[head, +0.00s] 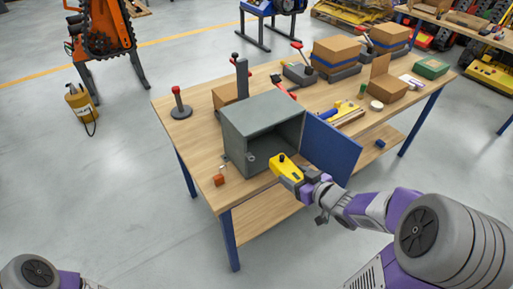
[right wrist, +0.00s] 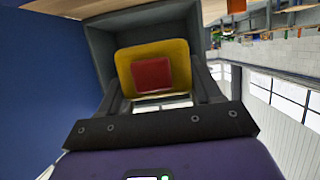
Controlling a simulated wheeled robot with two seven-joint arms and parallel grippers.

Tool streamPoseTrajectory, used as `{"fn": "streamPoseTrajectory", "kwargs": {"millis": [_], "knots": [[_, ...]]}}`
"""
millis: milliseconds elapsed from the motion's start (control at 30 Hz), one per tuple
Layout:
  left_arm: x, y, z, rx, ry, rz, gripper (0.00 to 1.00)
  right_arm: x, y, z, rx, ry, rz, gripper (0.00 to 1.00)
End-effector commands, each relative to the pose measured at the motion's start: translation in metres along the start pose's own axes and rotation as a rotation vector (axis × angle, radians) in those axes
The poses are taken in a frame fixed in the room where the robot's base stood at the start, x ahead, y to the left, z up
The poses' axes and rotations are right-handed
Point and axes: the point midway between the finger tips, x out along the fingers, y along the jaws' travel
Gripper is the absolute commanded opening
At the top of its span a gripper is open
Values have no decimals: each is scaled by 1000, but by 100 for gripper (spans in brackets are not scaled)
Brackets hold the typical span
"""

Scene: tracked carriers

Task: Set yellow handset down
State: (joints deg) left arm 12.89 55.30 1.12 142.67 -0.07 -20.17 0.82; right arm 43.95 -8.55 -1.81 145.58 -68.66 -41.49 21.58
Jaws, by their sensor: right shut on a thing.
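The yellow handset (head: 284,167), with a dark knob on top, is held in my right gripper (head: 297,180) in front of the grey cabinet (head: 240,129) on the workbench. In the right wrist view the handset (right wrist: 180,52) shows a yellow body with a red face between my two dark fingers, which are shut on it. The cabinet (right wrist: 103,45) stands open behind it. The cabinet's blue door (head: 333,146) is swung open to the right of the handset. Contact between the handset and the cabinet or bench cannot be told. My left gripper is out of view.
A white roll (head: 376,106) lies right of the door. A yellow canister (head: 81,105) stands on the floor.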

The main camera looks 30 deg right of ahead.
Motion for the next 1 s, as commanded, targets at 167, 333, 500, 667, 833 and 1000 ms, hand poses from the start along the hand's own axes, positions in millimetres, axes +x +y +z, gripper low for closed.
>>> {"fn": "streamPoseTrajectory", "kwargs": {"millis": [167,333,500,667,833,1000], "knots": [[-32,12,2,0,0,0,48,7,-1,-13,6,2,-12,24],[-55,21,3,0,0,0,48,16,-1,-16,5,2,-8,24],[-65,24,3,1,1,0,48,34,-1,-17,-7,5,-1,24],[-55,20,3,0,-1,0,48,75,-1,-30,-7,5,-2,24],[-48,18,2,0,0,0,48,118,-1,-48,-5,5,-1,24],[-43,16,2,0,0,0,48,157,-1,-65,-4,5,0,24]]}}
